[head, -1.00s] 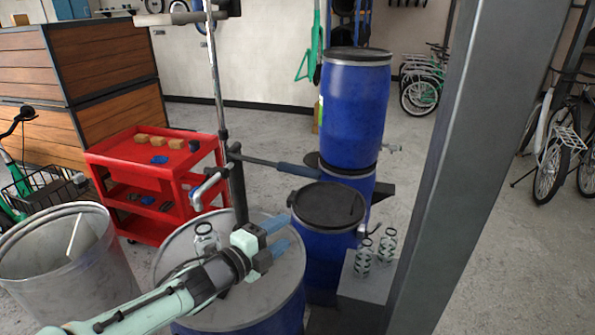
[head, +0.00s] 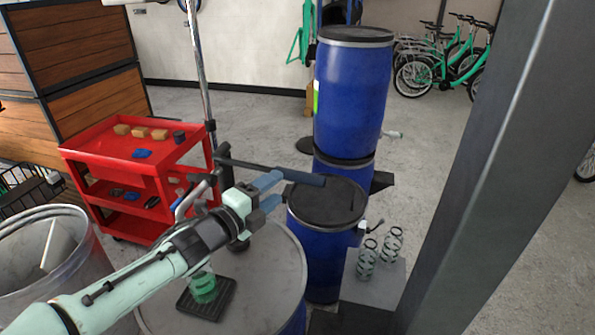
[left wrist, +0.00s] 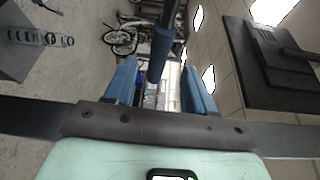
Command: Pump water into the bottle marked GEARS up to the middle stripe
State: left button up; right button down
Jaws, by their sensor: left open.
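The pump (head: 202,75) stands behind the near blue drum, with a dark lever ending in a blue-grey grip (head: 308,178). A bottle (head: 203,288) with green on it stands on a black drip tray (head: 222,305) on that drum's lid; my left arm hides its top, and I cannot read its marking. My left gripper (head: 272,191) is open just left of and slightly below the lever grip. In the left wrist view the bar (left wrist: 166,45) lies ahead between the open fingers (left wrist: 160,85); contact is not clear. My right gripper is not in view.
Two striped bottles or coils (head: 367,260) (head: 392,243) stand on a grey block (head: 378,285). Stacked blue drums (head: 350,95) stand behind the lever. A grey post (head: 480,170) blocks the right side. A red cart (head: 110,160) and an open bin (head: 50,290) are on the left.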

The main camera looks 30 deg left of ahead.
pick_arm(q)
jog(key=w+d, duration=0.1)
jog(key=w, duration=0.8)
jog(key=shift+w+d+p, duration=0.15)
jog(key=shift+d+p, duration=0.05)
jog(key=shift+p, duration=0.25)
jog(key=shift+f, duration=0.1)
grip_shut()
